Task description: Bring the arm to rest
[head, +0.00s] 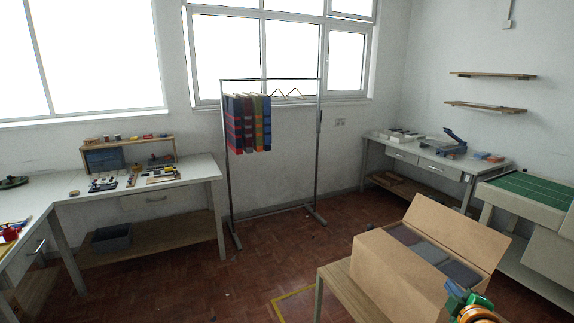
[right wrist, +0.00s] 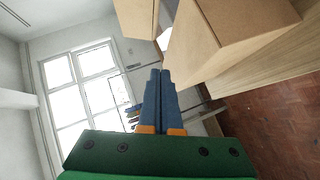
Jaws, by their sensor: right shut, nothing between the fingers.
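My right gripper (head: 455,289) is at the bottom right of the head view, in front of the near right side of an open cardboard box (head: 395,277). In the right wrist view the blue fingers of my right gripper (right wrist: 160,73) lie together, shut and empty. The box (right wrist: 228,40) stands just beyond and to the right of the fingertips there; I cannot tell the exact gap. My left gripper is in neither view.
The box holds dark folded cloths (head: 428,252) and stands on a wooden bench (head: 335,287). A garment rack (head: 319,150) with coloured cloths (head: 247,124) stands at the back. Worktables line the left (head: 205,168) and right (head: 470,166). The middle floor is clear.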

